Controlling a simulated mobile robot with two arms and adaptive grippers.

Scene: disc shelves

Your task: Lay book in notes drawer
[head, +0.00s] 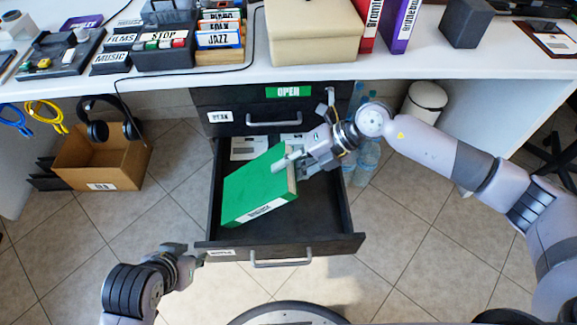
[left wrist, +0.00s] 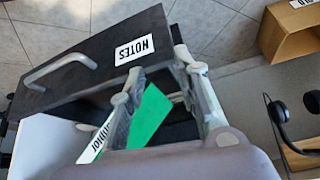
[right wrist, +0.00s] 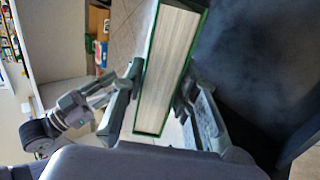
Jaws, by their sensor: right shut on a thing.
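The green book (head: 258,190) is in or just over the open notes drawer (head: 340,212), tilted, its white-labelled spine facing the drawer front. I cannot tell whether it touches the bottom. My right gripper (head: 291,162) is shut on its page edge at the back right. The right wrist view shows the book's pages (right wrist: 165,60) between the fingers (right wrist: 158,88). My left gripper (head: 200,253) is at the drawer's front left corner. In the left wrist view its fingers (left wrist: 160,92) are apart near the drawer's NOTES label (left wrist: 134,50), with the book (left wrist: 150,115) behind.
Two shut drawers are above, one with a green OPEN label (head: 289,92). White papers (head: 250,148) lie at the back of the notes drawer. A cardboard box (head: 100,160) with headphones (head: 105,125) stands left. Bottles (head: 367,160) stand right. The desk (head: 200,80) overhangs the drawers.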

